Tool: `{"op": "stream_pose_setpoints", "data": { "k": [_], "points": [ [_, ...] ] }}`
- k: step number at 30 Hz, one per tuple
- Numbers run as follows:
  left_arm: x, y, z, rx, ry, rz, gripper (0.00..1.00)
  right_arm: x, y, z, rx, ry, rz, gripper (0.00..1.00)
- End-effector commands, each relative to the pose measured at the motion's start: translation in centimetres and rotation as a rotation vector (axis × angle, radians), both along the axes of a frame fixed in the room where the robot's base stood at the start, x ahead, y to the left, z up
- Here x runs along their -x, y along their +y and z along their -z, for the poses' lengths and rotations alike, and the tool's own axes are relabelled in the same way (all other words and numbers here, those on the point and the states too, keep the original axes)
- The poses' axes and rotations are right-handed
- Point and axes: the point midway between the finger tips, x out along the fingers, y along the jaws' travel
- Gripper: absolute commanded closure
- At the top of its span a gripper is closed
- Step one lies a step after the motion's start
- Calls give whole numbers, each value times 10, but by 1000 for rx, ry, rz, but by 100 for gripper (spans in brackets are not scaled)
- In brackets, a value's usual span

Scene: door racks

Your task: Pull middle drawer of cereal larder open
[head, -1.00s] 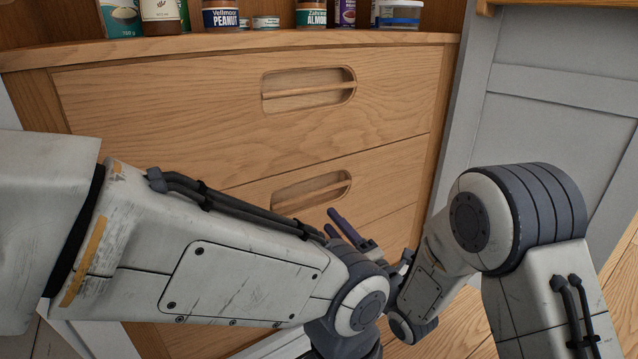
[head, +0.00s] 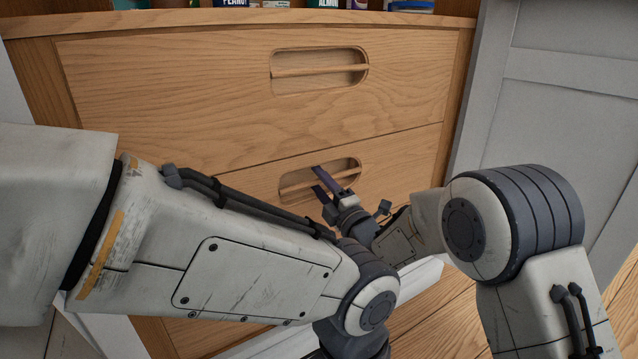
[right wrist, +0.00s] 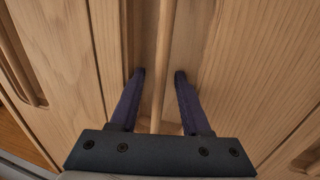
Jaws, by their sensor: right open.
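The cereal larder is a light wooden unit with drawer fronts. The middle drawer (head: 235,185) sits under the top drawer in the head view and looks flush. Its front also shows in the right wrist view (right wrist: 230,60). Its recessed slot has a wooden rail (right wrist: 166,45) across it. My right gripper (head: 317,179) is open at this slot, its dark fingers overlapping it in the head view. In the right wrist view the open fingers (right wrist: 157,73) lie one on each side of the rail, with gaps. My left arm crosses the front; its gripper is hidden.
The top drawer (head: 180,85) is flush, with its own slot. Jars and packets (head: 395,6) stand on the shelf above. A grey panelled door (head: 545,100) stands to the right. Wooden floor (head: 440,310) shows at lower right. Another drawer slot (right wrist: 306,160) shows at the wrist view's right edge.

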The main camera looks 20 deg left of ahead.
Motion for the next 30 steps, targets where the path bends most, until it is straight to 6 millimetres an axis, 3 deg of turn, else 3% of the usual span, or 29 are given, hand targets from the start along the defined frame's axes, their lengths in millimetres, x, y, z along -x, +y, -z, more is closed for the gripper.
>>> {"op": "stream_pose_setpoints", "data": {
  "k": [2,3,6,30],
  "points": [
    [0,0,0,0,0,0,50,0,0,0,0,0,0,53],
    [0,0,0,0,0,0,50,0,0,0,0,0,0,68],
    [0,0,0,0,0,0,50,0,0,0,0,0,0,100],
    [0,0,0,0,0,0,50,0,0,0,1,-1,-1,100]
  ]
}}
